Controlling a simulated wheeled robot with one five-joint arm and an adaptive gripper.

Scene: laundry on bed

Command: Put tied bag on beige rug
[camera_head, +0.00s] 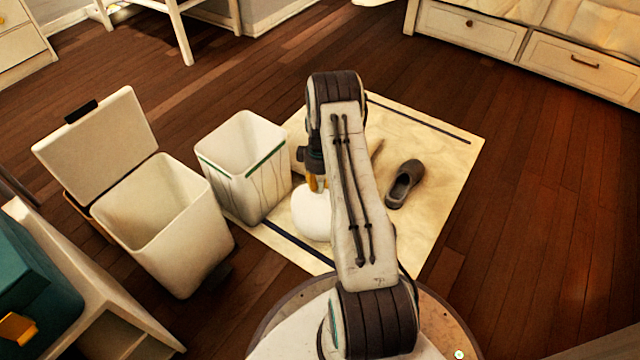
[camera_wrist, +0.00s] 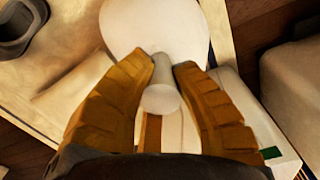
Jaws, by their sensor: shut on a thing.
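The white tied bag (camera_head: 313,215) is at the beige rug (camera_head: 440,150), partly hidden behind my arm in the head view. In the wrist view the bag's round body (camera_wrist: 155,25) lies past my fingertips, with its knotted neck (camera_wrist: 161,90) between them. My gripper (camera_wrist: 162,72) has its two orange fingers shut on that neck. In the head view only a little of my gripper (camera_head: 317,184) shows, above the bag. The rug lies under the bag; I cannot tell whether the bag touches it.
A dark shoe (camera_head: 404,184) lies on the rug, right of my arm. A white bin with a green stripe (camera_head: 243,165) stands on the rug's left edge. A larger lidded bin (camera_head: 165,225) stands open further left. Wooden floor (camera_head: 540,200) is clear at right.

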